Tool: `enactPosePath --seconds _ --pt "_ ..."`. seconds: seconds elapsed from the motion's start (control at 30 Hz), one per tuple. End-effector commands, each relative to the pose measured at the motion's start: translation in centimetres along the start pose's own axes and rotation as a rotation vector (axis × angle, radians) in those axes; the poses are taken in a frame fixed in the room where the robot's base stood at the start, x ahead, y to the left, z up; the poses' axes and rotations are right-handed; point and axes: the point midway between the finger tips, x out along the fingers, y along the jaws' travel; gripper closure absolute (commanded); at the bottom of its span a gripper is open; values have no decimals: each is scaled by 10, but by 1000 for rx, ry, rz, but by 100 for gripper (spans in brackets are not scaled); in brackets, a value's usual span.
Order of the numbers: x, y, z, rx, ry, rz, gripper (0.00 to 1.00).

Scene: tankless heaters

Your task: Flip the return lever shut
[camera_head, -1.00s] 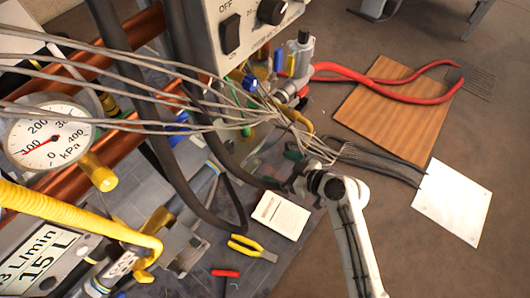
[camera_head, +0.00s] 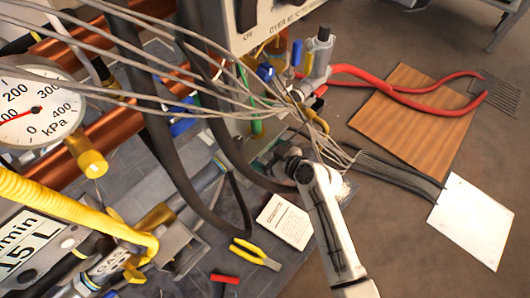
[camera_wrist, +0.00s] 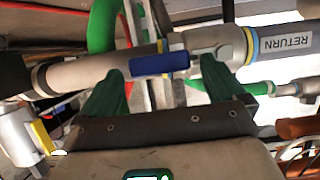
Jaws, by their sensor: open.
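In the wrist view, a pipe labelled RETURN (camera_wrist: 291,42) runs across the top, with a grey valve body (camera_wrist: 208,43) on it. A blue lever (camera_wrist: 158,64) lies roughly along this pipe, left of the valve body. My gripper (camera_wrist: 163,75) is open, with one green finger on each side of the lever. The gap between the fingers looks empty, and I cannot tell whether either finger touches the lever or pipe. In the head view my gripper is largely hidden behind cables, and I cannot pick out the return lever there.
A pressure gauge (camera_head: 30,105) is at left. Yellow pliers (camera_head: 255,254) and a paper (camera_head: 285,222) lie below. Open floor (camera_head: 420,245) is at right.

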Motion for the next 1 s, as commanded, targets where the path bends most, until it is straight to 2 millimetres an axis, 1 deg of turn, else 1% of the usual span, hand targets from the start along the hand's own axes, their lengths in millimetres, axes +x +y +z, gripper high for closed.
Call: enactPosePath --seconds 0.1,0.33,1.0 --pt "4 0 0 0 0 0 3" --pt "4 0 0 0 0 -1 3" --pt "4 0 0 1 0 -1 67"
